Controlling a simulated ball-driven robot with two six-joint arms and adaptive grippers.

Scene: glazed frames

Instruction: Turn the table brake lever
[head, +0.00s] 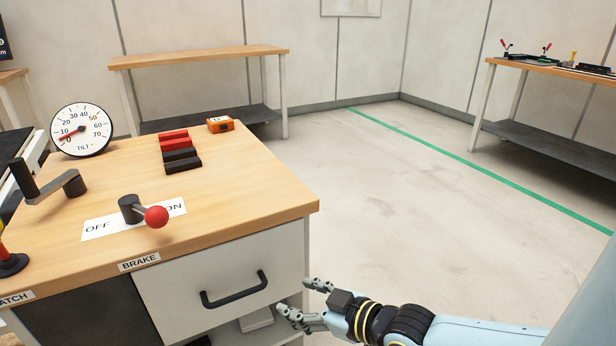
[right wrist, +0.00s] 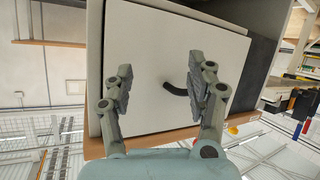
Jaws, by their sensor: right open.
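The brake lever has a red ball knob (head: 156,217) on a short arm from a dark round hub (head: 131,208). It sits on the wooden table (head: 255,190) above a BRAKE label (head: 139,261). A white plate (head: 97,228) under it reads OFF at left and ON at right; the knob points right and covers part of the plate near ON. My right gripper (head: 299,300) is open and empty, low beside the table's right front corner, apart from the lever. In the right wrist view its spread fingers (right wrist: 165,88) face the white drawer front. My left gripper is not in view.
A drawer with a black handle (head: 234,289) is below the tabletop. A crank (head: 56,187), a tilt gauge (head: 82,130), red and black blocks (head: 178,152) and an orange device (head: 220,125) stand on the table. The floor to the right is clear.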

